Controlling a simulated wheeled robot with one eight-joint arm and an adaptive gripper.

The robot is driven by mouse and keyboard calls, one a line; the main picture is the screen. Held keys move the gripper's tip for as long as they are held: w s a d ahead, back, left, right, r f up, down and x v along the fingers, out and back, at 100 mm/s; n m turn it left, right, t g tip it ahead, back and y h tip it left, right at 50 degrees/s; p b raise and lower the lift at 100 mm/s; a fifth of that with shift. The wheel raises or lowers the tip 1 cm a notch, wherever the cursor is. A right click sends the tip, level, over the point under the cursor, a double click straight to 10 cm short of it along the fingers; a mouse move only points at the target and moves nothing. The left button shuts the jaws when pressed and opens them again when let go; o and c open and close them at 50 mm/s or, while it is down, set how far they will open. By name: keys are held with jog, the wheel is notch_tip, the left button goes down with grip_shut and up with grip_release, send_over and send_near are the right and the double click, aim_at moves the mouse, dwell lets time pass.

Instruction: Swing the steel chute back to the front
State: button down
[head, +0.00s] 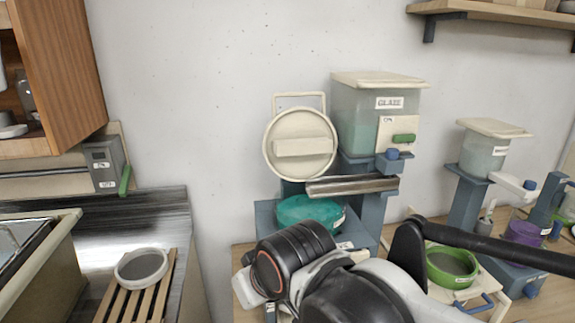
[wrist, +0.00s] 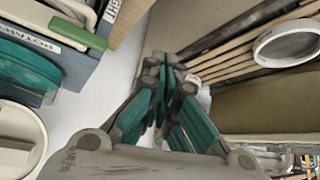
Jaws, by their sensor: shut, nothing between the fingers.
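The steel chute (head: 352,186) is a shiny half-round trough under the clear glaze tank (head: 362,115) labelled GLAZE. It lies roughly level and points left in the head view, above a teal bowl (head: 308,210). I cannot make out the chute in the wrist view. My gripper (wrist: 166,75) shows there with its teal-padded fingers together and nothing between them. In the head view my arm covers the lower middle and the fingers cannot be made out.
A round cream lid (head: 300,145) stands beside the tank. A second tank (head: 485,150) stands at right, with a green bowl (head: 452,265) nearer. At lower left, a grey-white bowl (head: 141,266) sits on a slatted wooden rack; it also shows in the wrist view (wrist: 290,42).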

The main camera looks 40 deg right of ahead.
jog(key=w+d+r+m+h+p, duration=0.1)
jog(key=w+d+r+p, duration=0.35)
jog(key=w+r, duration=0.5)
jog(key=w+d+r+m+h+p, duration=0.1)
jog(key=w+d+r+p, duration=0.45)
jog(key=w, duration=0.65)
jog(key=s+d+m+g+p, duration=0.1)
jog(key=d+p, duration=0.3)
jog(key=d, duration=0.3)
jog(key=s+d+r+m+g+p, duration=0.1)
jog(key=s+d+p, duration=0.1)
jog(key=d+p, duration=0.3)
jog(key=s+d+r+m+g+p, duration=0.1)
jog(key=d+p, duration=0.3)
jog(key=d, duration=0.6)
jog(key=shift+s+r+g+y, duration=0.2)
jog(key=shift+g+y, duration=0.1)
jog(key=shift+g, duration=0.1)
jog(key=x, duration=1)
jog(key=shift+p, duration=0.3)
